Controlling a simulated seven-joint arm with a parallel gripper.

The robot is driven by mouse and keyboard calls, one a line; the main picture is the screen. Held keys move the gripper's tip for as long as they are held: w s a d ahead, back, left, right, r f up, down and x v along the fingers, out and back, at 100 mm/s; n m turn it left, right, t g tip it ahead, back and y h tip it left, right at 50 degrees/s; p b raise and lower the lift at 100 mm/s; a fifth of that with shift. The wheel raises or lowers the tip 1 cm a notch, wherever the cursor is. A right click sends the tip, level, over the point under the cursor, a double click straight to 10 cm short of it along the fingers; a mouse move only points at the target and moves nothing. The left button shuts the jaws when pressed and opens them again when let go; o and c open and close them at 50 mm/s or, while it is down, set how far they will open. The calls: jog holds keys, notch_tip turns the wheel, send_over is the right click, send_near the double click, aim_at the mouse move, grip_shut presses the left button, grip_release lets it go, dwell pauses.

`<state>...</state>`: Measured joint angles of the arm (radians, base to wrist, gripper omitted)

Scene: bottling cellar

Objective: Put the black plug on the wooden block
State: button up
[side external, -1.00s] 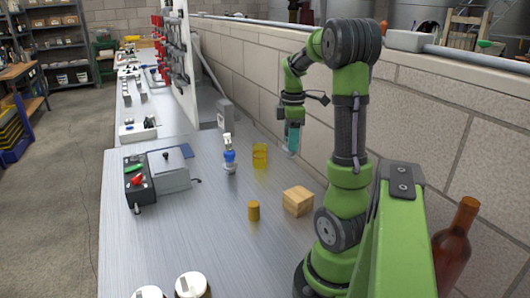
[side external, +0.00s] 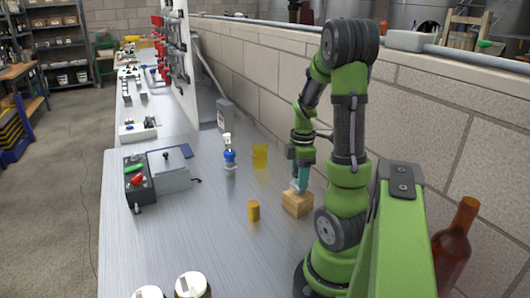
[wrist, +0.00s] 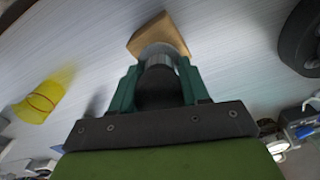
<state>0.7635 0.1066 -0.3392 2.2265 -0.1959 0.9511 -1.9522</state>
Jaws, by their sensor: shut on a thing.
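The wooden block (side external: 297,205) stands on the metal bench in front of my arm, and its pale top also shows in the wrist view (wrist: 150,32). My gripper (side external: 301,182) is low over the block, pointing down. In the wrist view my teal fingers (wrist: 158,85) are shut on the black plug (wrist: 157,90), a dark round piece with a greyish end towards the block. In the side view the plug is mostly hidden by the fingers. I cannot tell whether the plug touches the block.
An orange-brown cylinder (side external: 253,211) stands left of the block. A yellow see-through cup (side external: 260,156) and a blue-and-white bottle (side external: 230,160) stand farther back. A control box (side external: 138,182) is at the left. A brown bottle (side external: 456,245) stands at right.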

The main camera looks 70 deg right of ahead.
jog(key=shift+f, duration=0.15)
jog(key=o, duration=1.1)
